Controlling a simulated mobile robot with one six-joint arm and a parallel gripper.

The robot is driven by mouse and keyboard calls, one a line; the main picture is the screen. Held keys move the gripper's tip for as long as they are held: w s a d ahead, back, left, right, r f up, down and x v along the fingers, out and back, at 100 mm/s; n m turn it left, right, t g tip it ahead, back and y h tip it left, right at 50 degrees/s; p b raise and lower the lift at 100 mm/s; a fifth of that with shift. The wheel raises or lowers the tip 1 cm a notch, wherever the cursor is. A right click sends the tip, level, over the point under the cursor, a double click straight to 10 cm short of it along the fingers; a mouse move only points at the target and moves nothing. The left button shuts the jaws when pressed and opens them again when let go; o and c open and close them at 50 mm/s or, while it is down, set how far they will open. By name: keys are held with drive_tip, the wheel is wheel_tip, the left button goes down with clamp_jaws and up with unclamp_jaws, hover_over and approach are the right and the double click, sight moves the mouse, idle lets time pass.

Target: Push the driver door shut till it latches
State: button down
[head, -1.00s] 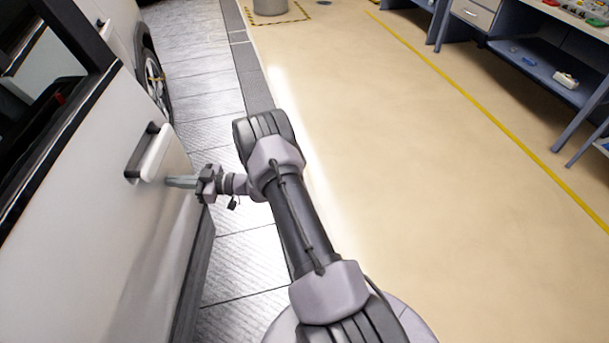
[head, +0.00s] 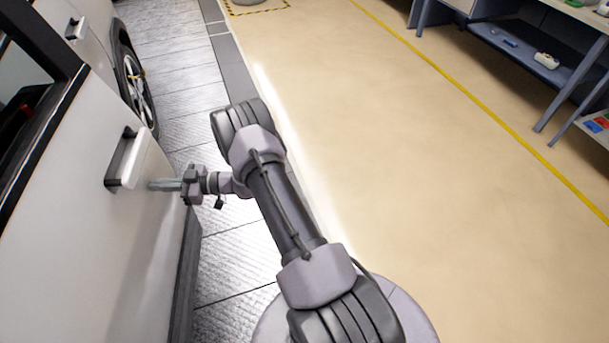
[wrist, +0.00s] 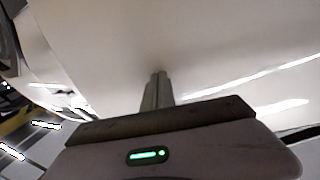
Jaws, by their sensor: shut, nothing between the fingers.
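The white driver door (head: 75,240) fills the left of the head view, with its handle (head: 125,160) near the rear edge. The door stands open, its edge out from the rest of the car body. My gripper (head: 152,185) is shut and empty. Its fingertips are at the door's outer face, just below and right of the handle, and seem to touch the panel. In the wrist view the shut fingers (wrist: 156,92) point at the pale door panel (wrist: 215,45). The latch is hidden.
The car's rear wheel (head: 135,85) and rear door handle (head: 75,28) are beyond the door. A blue-grey workbench (head: 535,60) stands at the upper right. The beige floor between is clear, crossed by a yellow line.

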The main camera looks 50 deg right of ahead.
sight(143, 186)
drive_tip(key=shift+n+g+y, duration=0.3)
drive_tip(key=shift+y, duration=0.1)
drive_tip(key=shift+b+x, duration=0.9)
drive_tip(key=shift+x, duration=1.4)
